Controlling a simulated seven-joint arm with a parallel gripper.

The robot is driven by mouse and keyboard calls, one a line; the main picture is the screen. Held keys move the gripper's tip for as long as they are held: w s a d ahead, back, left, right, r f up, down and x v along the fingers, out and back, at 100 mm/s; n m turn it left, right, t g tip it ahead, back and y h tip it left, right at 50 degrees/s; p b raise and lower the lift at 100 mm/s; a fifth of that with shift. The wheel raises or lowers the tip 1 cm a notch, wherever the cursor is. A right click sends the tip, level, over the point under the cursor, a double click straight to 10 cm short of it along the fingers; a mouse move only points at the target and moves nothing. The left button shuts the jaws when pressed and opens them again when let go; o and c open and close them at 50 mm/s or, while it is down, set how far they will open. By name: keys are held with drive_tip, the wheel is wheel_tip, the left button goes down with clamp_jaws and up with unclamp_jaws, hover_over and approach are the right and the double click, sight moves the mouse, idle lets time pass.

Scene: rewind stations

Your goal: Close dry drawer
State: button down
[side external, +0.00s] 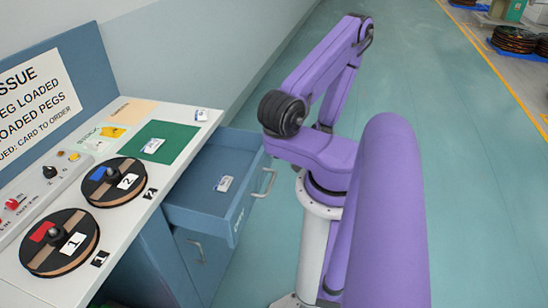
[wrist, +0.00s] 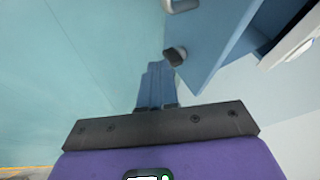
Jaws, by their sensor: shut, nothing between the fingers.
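The upper blue drawer (side external: 190,205) stands pulled out from the bench in the side view, with a silver handle (side external: 266,183) on its front. The lettering on its front is too small to read. A small white labelled item (side external: 223,184) lies inside it. In the wrist view, my gripper (wrist: 157,70) is shut and empty, its bluish fingers together. A blue drawer face (wrist: 207,40) is just ahead and to the right of the fingers, with a silver handle (wrist: 181,5) at the top edge. I cannot tell whether the fingers touch it. My gripper is hidden in the side view.
A second drawer front with a handle (side external: 196,250) sits below. The white bench top (side external: 170,112) holds two numbered reels (side external: 60,243) (side external: 115,182) and a green mat (side external: 163,143). Open teal floor (side external: 450,170) lies to the right.

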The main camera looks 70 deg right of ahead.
sight(269, 161)
drive_tip(key=shift+w+d+f, duration=0.35)
drive_tip(key=shift+w+f, duration=0.45)
drive_tip(key=shift+w, duration=0.3)
drive_tip(key=shift+w+d+f, duration=0.4)
drive_tip(key=shift+w+f, duration=0.4)
drive_tip(key=shift+w, duration=0.35)
drive_tip(key=shift+w+d+f, duration=0.35)
drive_tip(key=shift+w+f, duration=0.45)
drive_tip(key=shift+w, duration=0.3)
drive_tip(key=shift+w, duration=0.1)
drive_tip(key=w, duration=1.7)
drive_tip(key=shift+w, duration=0.1)
